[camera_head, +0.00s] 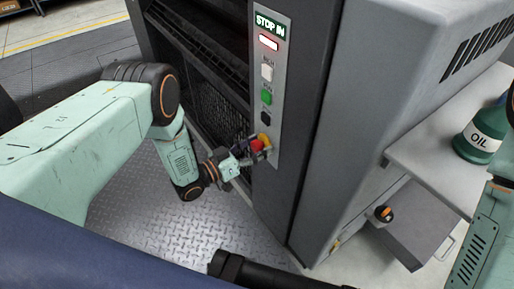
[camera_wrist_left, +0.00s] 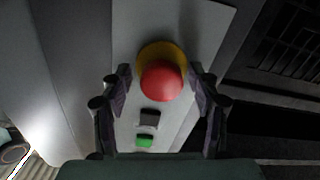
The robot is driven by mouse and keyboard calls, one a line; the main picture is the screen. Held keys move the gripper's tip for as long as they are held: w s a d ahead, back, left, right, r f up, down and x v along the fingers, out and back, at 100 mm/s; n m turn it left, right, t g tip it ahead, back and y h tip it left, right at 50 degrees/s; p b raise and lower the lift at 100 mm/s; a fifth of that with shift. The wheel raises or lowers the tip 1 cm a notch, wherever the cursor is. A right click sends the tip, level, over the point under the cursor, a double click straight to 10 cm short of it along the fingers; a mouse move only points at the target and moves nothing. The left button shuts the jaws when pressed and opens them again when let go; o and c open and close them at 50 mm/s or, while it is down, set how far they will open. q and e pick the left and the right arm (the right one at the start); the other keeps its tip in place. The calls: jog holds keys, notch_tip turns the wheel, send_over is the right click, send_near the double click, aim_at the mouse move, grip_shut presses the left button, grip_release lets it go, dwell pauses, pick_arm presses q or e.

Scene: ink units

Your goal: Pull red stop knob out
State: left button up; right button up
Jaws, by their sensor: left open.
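The red stop knob (camera_head: 257,145) sits low on the light control strip (camera_head: 284,62) of the grey machine. In the left wrist view the red knob (camera_wrist_left: 161,81) shows in front of its yellow collar (camera_wrist_left: 163,52). My left gripper (camera_head: 250,150) is at the knob. Its two dark fingers (camera_wrist_left: 160,88) stand open, one on each side of the knob, with small gaps visible. The display at the top of the strip reads "STOP IN" (camera_head: 270,25). My right gripper is not in view; only part of that arm shows at the right edge.
Above the knob are a black button (camera_head: 265,118), a green button (camera_head: 266,97) and a white button (camera_head: 266,72). A green oil can (camera_head: 480,135) stands on a grey shelf (camera_head: 425,160) at right. Open dark racks lie left of the strip. Metal floor plate (camera_head: 200,235) is clear.

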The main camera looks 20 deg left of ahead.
pick_arm(q)
jog(key=shift+w+f, duration=0.1)
jog(key=shift+w, duration=0.15)
jog(key=shift+d, duration=0.1)
jog(key=shift+c, duration=0.4)
